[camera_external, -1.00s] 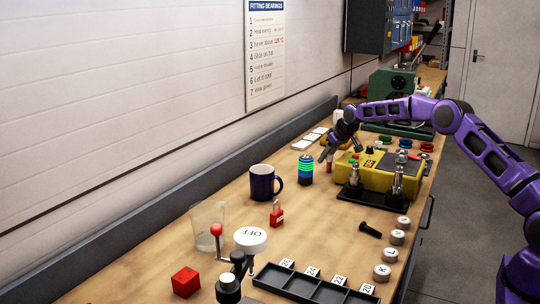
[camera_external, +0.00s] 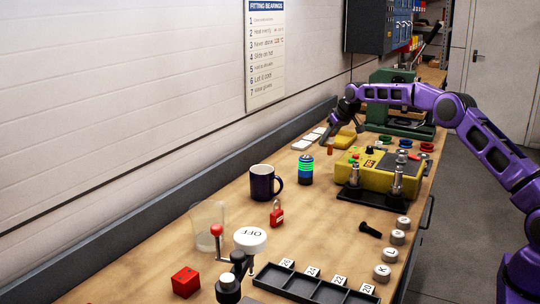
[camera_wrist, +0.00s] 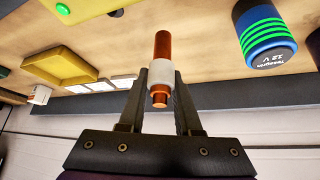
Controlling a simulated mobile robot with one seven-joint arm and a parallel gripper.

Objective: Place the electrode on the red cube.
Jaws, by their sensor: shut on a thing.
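The electrode is a copper-coloured rod with a white band (camera_wrist: 161,48). My gripper (camera_wrist: 161,76) is shut on it around the white band. In the external view the electrode (camera_external: 330,150) hangs below my gripper (camera_external: 328,138), over the far part of the bench and apart from its top. The red cube (camera_external: 185,282) sits on the bench at the near left of the external view. It is far from my gripper, and its top is bare. The cube is not in the wrist view.
A green-banded cylinder (camera_external: 306,170), a dark mug (camera_external: 263,184), a red padlock (camera_external: 277,214), a clear beaker (camera_external: 208,228) and a red-knobbed lever (camera_external: 216,231) stand between gripper and cube. A yellow machine (camera_external: 372,172) is at right. A black tray (camera_external: 300,284) lies near the front.

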